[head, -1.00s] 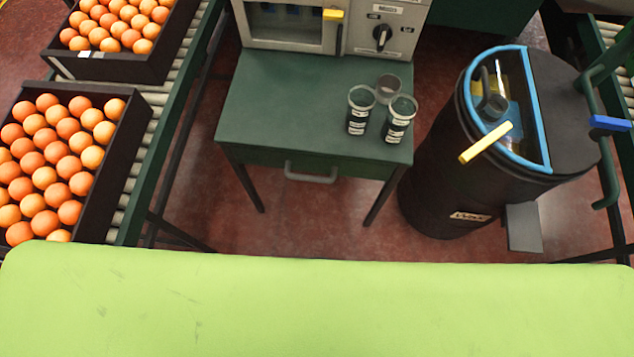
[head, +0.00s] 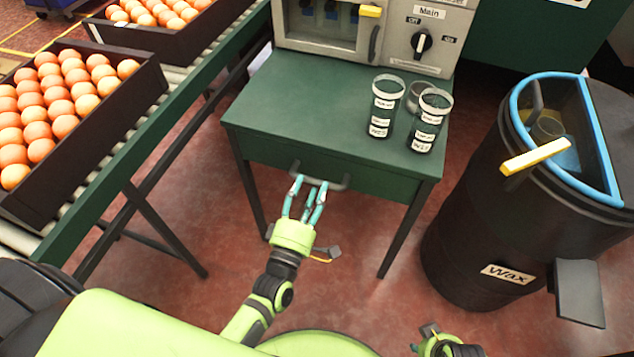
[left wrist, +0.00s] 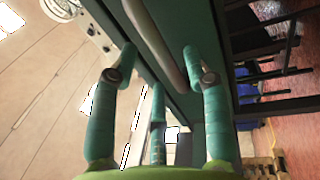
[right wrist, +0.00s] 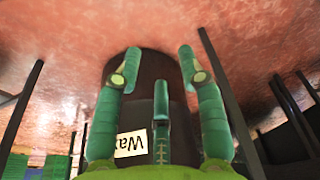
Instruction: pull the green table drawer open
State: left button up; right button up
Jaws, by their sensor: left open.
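The green table (head: 300,105) stands ahead, and its drawer (head: 385,188) looks shut, with the front flush under the top. A grey bar handle (head: 338,186) runs along the drawer front. My left gripper (head: 310,186) is open at the handle, fingers pointing at it. In the left wrist view the handle (left wrist: 160,45) lies between the spread fingers (left wrist: 159,62), which are not closed on it; contact cannot be told. My right gripper, partly visible low in the head view (head: 432,332), shows open and empty in the right wrist view (right wrist: 158,62).
A black wax barrel (head: 470,240) with a yellow handle stands at right. The floor before the drawer is clear.

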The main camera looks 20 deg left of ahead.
aim_at(314, 182)
pick_arm(q)
jog(key=shift+w+r, duration=0.15)
jog(key=shift+w, duration=0.65)
jog(key=shift+w+r, duration=0.1)
jog(key=shift+w, duration=0.7)
jog(key=shift+d, duration=0.1)
grip_shut()
pick_arm(e)
jog(key=shift+w+r, duration=0.1)
jog(key=shift+r, duration=0.3)
pick_arm(q)
jog(key=shift+s, duration=0.15)
